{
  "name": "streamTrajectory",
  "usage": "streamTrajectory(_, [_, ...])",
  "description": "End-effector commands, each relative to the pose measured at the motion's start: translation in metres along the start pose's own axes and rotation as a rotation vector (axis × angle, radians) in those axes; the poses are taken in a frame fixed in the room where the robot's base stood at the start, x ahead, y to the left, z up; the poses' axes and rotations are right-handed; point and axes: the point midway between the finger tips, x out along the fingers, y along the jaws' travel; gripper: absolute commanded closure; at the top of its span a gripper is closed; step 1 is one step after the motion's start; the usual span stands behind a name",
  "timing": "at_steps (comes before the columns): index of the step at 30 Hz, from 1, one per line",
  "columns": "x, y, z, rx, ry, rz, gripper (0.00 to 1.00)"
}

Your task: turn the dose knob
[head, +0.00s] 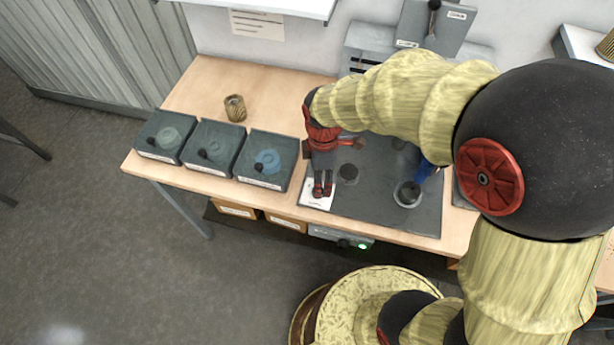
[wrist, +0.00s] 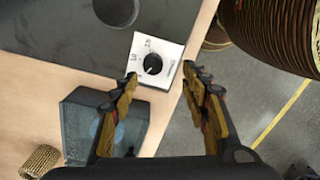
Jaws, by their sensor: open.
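The dose knob (wrist: 153,64) is a small round black knob on a white square plate (wrist: 168,51) with printed marks, at the front edge of the dark mat. In the head view the plate (head: 314,205) shows beside the blue-lidded bin, and red gripper parts cover the knob. My gripper (wrist: 160,73) is open and empty. In the wrist view its two fingers reach up from below, with their tips on either side of the plate's lower part. The knob lies a little beyond the tips. I see no contact with it; the height gap cannot be told.
Three dark bins (head: 213,146) stand in a row at the left, the nearest close to the plate. A ribbed brass-coloured cartridge (head: 235,107) stands behind them. The mat (head: 375,196) holds a dark round piece (head: 348,173) and a grey cup-like part (head: 407,194). The bench's front edge is close.

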Motion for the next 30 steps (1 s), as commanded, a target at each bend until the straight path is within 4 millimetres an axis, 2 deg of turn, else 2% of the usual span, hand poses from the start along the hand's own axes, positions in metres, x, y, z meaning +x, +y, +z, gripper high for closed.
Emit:
streamTrajectory(1, [-0.004,0.006,-0.002,-0.075,0.004,0.016,0.54])
streamTrajectory(4, [-0.005,0.009,-0.003,-0.208,0.006,0.027,0.54])
streamTrajectory(10, [-0.001,0.01,-0.003,-0.313,0.005,0.031,0.54])
streamTrajectory(22, [0.056,0.011,-0.003,-0.313,0.004,0.028,0.54])
streamTrajectory(30, [0.072,0.013,-0.004,-0.312,0.005,0.032,0.54])
